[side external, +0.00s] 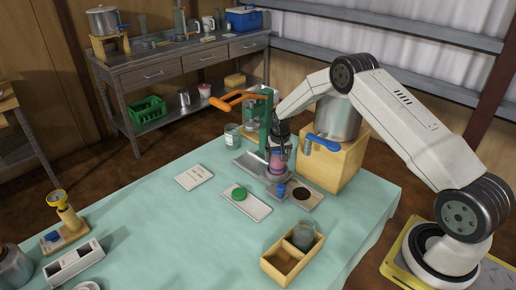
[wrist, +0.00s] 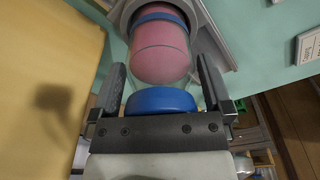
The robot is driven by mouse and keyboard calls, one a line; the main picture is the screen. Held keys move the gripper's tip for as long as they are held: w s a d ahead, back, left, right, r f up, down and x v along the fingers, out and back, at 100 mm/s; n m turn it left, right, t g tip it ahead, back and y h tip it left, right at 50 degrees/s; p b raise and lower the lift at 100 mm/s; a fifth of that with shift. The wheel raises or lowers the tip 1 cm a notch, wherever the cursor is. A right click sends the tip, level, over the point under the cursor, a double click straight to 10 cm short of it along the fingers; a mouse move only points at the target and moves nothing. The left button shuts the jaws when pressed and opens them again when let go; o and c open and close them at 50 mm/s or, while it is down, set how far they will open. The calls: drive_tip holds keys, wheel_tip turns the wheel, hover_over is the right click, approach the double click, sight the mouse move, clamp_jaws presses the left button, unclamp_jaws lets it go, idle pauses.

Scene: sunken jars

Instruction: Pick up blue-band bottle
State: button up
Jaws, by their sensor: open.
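The blue-band bottle (wrist: 160,55) has pink contents, a blue band at its far end and a blue cap-like disc nearest my gripper. In the wrist view my gripper (wrist: 160,66) is open, with one finger on each side of the bottle's near end. Gaps show beside the blue disc. Whether either finger touches the bottle is unclear. The gripper partly hides the bottle from the side.
The green stand (side external: 264,112) with an orange handle is close behind my gripper. A wooden block (side external: 345,160) bearing a metal pot (side external: 338,118) stands close at right. A tray with a green disc (side external: 239,193) and a wooden divided box (side external: 283,264) lie in front.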

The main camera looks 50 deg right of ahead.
drive_tip(key=c, duration=1.3)
drive_tip(key=shift+c, duration=0.2)
drive_tip(key=shift+r, duration=0.4)
drive_tip(key=shift+r, duration=4.45)
drive_tip(key=shift+r, duration=0.2)
